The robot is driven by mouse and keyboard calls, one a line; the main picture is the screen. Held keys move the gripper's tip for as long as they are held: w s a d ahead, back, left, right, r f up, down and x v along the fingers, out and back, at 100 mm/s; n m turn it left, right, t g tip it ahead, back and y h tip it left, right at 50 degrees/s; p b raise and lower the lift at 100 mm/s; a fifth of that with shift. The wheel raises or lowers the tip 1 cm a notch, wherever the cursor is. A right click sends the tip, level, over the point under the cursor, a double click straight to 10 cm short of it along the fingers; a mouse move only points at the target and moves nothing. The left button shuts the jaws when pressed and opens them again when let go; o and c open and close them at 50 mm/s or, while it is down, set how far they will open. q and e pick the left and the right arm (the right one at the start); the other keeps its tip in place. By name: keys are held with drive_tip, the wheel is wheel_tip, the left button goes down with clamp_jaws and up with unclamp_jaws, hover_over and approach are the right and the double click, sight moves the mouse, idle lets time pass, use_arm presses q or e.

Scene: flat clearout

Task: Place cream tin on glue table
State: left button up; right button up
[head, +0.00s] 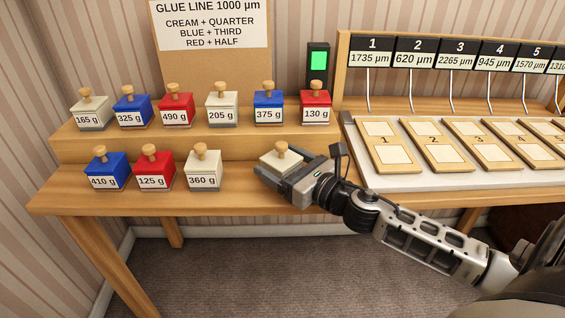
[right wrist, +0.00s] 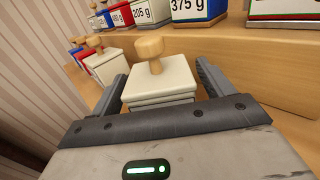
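A cream tin (head: 281,160) with a wooden knob stands on the lower level of the wooden bench, right of the 360 g cream tin (head: 203,171). My right gripper (head: 277,173) reaches in from the right. In the right wrist view its fingers stand either side of this cream tin (right wrist: 160,85), with a small gap visible on the right, so it looks open around it. The tin's front label is hidden. Other cream tins are 165 g (head: 91,114) and 205 g (head: 222,109) on the raised step. No surface is labelled as glue table. My left gripper is out of view.
Blue and red tins, such as 410 g (head: 107,171) and 130 g (head: 316,108), stand close by. A sign (head: 211,25) reads "GLUE LINE 1000 µm", "CREAM + QUARTER". A green-lit box (head: 318,62) is behind. Numbered boards (head: 388,153) lie on a white tray (head: 379,182) at right.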

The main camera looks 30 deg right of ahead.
drive_tip(key=shift+r, duration=0.1)
drive_tip(key=b+v, duration=0.1)
drive_tip(key=v, duration=1.1)
idle(0.4)
